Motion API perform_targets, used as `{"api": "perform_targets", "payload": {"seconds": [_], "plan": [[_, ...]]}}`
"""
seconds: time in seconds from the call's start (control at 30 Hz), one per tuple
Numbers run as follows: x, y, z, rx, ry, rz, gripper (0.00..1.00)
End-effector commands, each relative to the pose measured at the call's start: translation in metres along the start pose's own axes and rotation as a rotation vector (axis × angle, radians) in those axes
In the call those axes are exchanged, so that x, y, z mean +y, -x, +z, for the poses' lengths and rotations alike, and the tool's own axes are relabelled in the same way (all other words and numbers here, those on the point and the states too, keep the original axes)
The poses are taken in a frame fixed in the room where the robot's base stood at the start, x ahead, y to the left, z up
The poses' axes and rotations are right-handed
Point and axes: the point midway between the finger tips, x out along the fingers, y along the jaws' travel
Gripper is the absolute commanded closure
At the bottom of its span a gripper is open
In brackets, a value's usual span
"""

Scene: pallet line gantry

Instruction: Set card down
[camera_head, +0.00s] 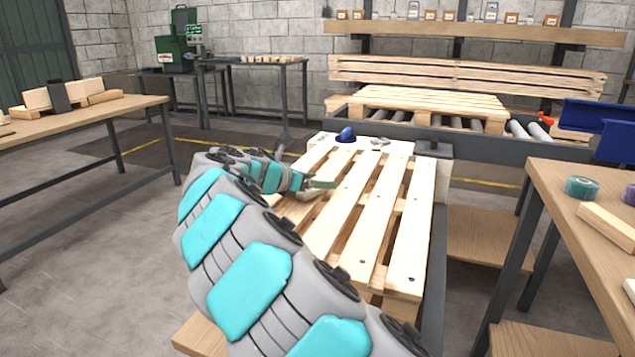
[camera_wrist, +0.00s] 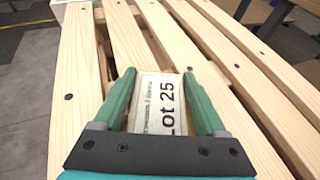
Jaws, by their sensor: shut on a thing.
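My gripper (camera_wrist: 160,90) is shut on a white card (camera_wrist: 160,103) printed "Lot 25", which sits between its two green fingers in the wrist view. The card lies over the slats of a wooden pallet (camera_wrist: 220,62); I cannot tell whether it touches them. In the head view the gripper (camera_head: 322,184) is over the left part of the pallet (camera_head: 345,215), and the card cannot be made out clearly there. My arm hides the pallet's near left part.
A workbench (camera_head: 562,185) with a teal tape roll (camera_head: 581,187) and wood pieces stands at right. Another bench (camera_head: 85,122) stands at left. Behind is a roller conveyor (camera_head: 465,124) carrying a second pallet (camera_head: 430,100). A blue object (camera_head: 345,134) sits at the near pallet's far end.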

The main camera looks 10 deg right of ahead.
Motion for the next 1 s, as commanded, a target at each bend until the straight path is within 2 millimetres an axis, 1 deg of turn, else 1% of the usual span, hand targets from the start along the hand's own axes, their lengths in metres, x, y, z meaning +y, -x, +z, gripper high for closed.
{"api": "perform_targets", "payload": {"seconds": [0.37,0.4,0.6,0.93,1.0], "plan": [[0.0,-0.001,-0.003,0.0,0.0,0.001,0.8],[0.0,-0.001,-0.003,0.0,-0.001,0.002,0.21],[0.0,-0.001,-0.003,0.0,-0.001,0.002,0.0],[0.001,0.0,0.0,-0.001,-0.003,0.003,0.0],[0.001,0.01,0.001,-0.002,-0.001,0.005,0.0]]}}
